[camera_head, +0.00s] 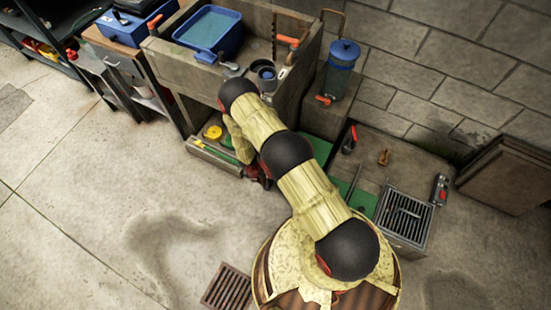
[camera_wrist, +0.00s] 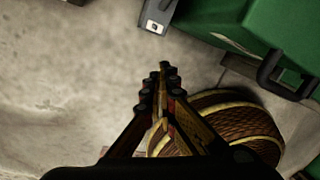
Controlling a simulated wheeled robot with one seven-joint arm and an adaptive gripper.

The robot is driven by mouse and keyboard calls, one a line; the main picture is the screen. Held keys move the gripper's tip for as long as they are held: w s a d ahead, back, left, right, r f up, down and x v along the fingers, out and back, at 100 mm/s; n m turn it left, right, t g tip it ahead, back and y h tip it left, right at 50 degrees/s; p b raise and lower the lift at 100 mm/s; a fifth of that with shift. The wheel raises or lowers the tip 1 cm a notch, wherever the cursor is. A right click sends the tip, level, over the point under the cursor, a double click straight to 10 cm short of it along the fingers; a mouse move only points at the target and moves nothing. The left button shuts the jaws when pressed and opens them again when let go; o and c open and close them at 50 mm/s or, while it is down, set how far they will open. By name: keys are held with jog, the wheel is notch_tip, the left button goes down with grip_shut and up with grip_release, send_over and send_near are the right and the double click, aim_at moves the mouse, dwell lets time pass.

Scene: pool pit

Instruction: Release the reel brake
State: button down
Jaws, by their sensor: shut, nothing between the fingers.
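In the wrist view my gripper (camera_wrist: 163,68) is shut and empty, with its fingertips over the bare concrete floor. A green case (camera_wrist: 255,40) with a black handle (camera_wrist: 275,80) lies to the right of it. A grey metal piece with a white label (camera_wrist: 157,16) shows just above the fingertips, apart from them in the picture. In the head view my gripper (camera_head: 258,174) is low in front of the bench, partly hidden by my arm. I cannot pick out a reel or its brake for certain; my arm hides part of the green things there.
A concrete bench (camera_head: 190,66) holds a blue tub (camera_head: 208,32). A blue-lidded canister (camera_head: 341,70) stands to its right. A low ledge bears a red-handled tool (camera_head: 349,140) and a grate box (camera_head: 404,214). A floor drain (camera_head: 228,288) is at the front; the floor left is clear.

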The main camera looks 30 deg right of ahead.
notch_tip(320, 180, up, 10)
jog(key=s+a+f+p, duration=0.1)
jog(key=a+p, duration=0.2)
jog(key=p, duration=0.2)
jog(key=s+d+r+m+g+h, duration=0.2)
jog(key=s+d+r+m, duration=0.3)
jog(key=m, duration=0.3)
notch_tip(320, 180, up, 19)
jog(key=d+m, duration=0.2)
jog(key=m, duration=0.7)
jog(key=shift+s+g, duration=0.25)
jog(key=shift+g, duration=0.15)
jog(key=shift+d+f, duration=0.1)
